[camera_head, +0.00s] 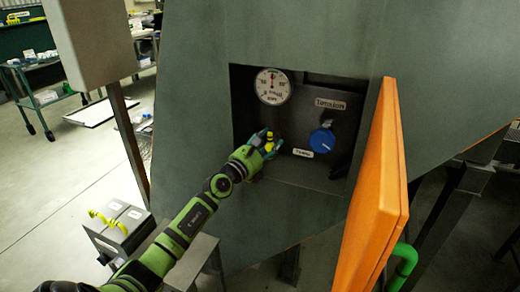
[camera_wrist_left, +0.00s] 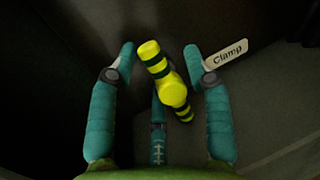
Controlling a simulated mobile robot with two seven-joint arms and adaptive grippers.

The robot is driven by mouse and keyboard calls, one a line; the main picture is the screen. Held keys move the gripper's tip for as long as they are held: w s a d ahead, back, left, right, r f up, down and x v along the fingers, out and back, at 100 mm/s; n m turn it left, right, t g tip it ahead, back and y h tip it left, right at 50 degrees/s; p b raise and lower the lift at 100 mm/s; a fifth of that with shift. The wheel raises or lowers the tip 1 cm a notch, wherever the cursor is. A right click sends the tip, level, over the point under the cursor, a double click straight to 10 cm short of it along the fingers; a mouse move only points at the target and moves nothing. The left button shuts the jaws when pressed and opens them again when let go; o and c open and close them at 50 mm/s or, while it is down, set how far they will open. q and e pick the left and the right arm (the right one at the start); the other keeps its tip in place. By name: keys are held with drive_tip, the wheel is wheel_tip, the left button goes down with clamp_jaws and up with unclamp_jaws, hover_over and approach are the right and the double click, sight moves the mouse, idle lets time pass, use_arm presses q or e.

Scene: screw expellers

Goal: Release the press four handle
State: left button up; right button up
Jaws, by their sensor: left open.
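The handle is a yellow knob with dark bands (camera_head: 269,137) inside the recess of the grey machine. In the left wrist view the handle (camera_wrist_left: 165,82) is tilted, with its upper end to the left. My left gripper (camera_head: 265,147) reaches into the recess, its teal fingers around the handle. In the left wrist view my left gripper (camera_wrist_left: 159,55) is open. One finger is to each side of the handle, with visible gaps, and a third lies below it. A label reading "Clamp" (camera_wrist_left: 225,54) is beside the right finger. My right gripper is not in view.
A round gauge (camera_head: 272,86) is above the handle. A blue knob (camera_head: 322,140) under a "Tension" label is to the right. An orange door (camera_head: 377,190) stands open along the recess's right side. A grey box with a yellow handle (camera_head: 118,222) is at lower left.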

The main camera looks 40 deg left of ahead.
use_arm(q)
drive_tip(key=s+f, duration=0.1)
drive_tip(key=s, duration=1)
drive_tip(key=shift+s+a+f, duration=0.15)
drive_tip(key=shift+s, duration=0.15)
